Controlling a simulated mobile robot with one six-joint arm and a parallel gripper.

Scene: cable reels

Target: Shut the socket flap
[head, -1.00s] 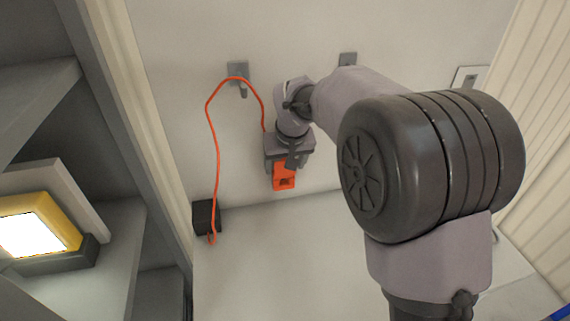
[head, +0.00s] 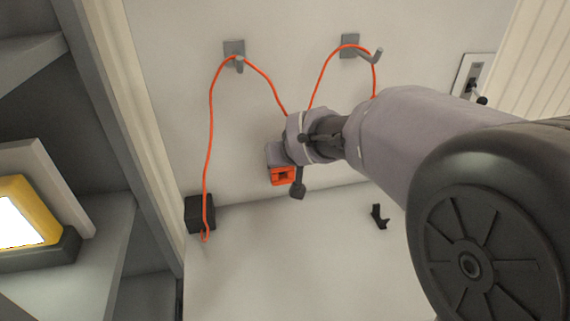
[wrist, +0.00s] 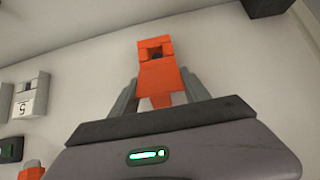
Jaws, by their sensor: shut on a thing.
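My gripper (head: 284,172) is shut on an orange block (head: 283,176) with a square dark opening, in front of the pale wall. In the wrist view the orange block (wrist: 158,72) sits between the two grey fingers of my gripper (wrist: 160,90), its opening facing outward near the top. An orange cable (head: 209,120) hangs over two wall hooks and passes behind my wrist. I cannot make out for certain which part is the socket flap. A pale wall plate (head: 473,80) with a dark part on it is at the upper right, apart from my gripper.
The left hook (head: 235,50) and right hook (head: 350,46) stick out of the wall. A black box (head: 200,213) is at the cable's lower left end. A small black bracket (head: 379,217) is at lower right. Shelves with a lit yellow lamp (head: 25,212) stand left.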

